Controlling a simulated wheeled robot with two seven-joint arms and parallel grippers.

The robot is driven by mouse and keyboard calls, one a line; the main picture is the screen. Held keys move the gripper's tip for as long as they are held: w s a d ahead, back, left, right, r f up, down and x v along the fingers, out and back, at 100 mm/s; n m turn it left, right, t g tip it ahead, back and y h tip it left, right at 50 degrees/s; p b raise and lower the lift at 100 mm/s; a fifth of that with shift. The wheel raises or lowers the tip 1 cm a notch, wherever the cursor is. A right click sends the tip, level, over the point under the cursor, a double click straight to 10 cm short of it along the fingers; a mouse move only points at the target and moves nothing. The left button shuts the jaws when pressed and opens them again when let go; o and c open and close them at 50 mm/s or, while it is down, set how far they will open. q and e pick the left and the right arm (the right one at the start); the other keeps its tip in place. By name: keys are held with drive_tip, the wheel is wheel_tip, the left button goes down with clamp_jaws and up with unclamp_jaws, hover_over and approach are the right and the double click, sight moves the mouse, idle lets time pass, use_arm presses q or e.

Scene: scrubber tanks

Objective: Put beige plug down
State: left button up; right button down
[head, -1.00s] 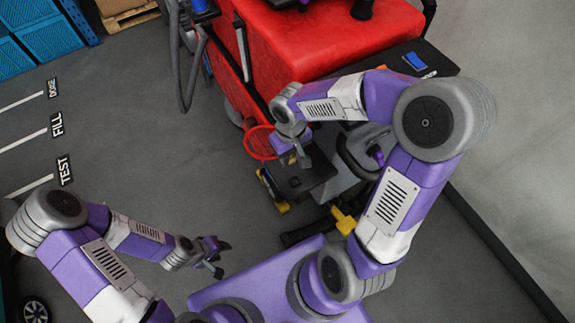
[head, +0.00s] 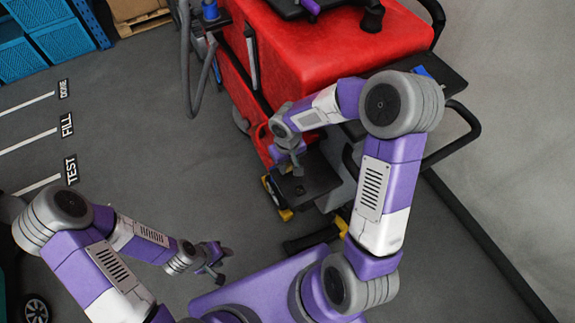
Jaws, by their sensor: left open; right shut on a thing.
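My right gripper (head: 296,168) points down above the black step (head: 318,182) at the rear of the red scrubber (head: 315,52). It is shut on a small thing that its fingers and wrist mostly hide. The beige plug does not show clearly, so I cannot make out its colour or shape in the jaws. My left gripper (head: 215,262) is open and empty, low at the left over the grey floor, well apart from the scrubber.
A black shelf (head: 450,85) with a blue item (head: 422,72) juts from the scrubber's right side. Black handle bars and yellow parts (head: 342,226) lie near my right arm. Blue crates (head: 60,38) stand at the far left. Floor marked TEST, FILL and DONE is clear.

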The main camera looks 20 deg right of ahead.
drive_tip(key=shift+f, duration=0.1)
drive_tip(key=shift+f, duration=0.15)
drive_tip(key=c, duration=0.8)
unclamp_jaws()
drive_tip(key=shift+c, duration=0.2)
drive_tip(key=shift+r, duration=0.2)
wheel_tip(320, 180, up, 12)
drive_tip(key=p, duration=0.3)
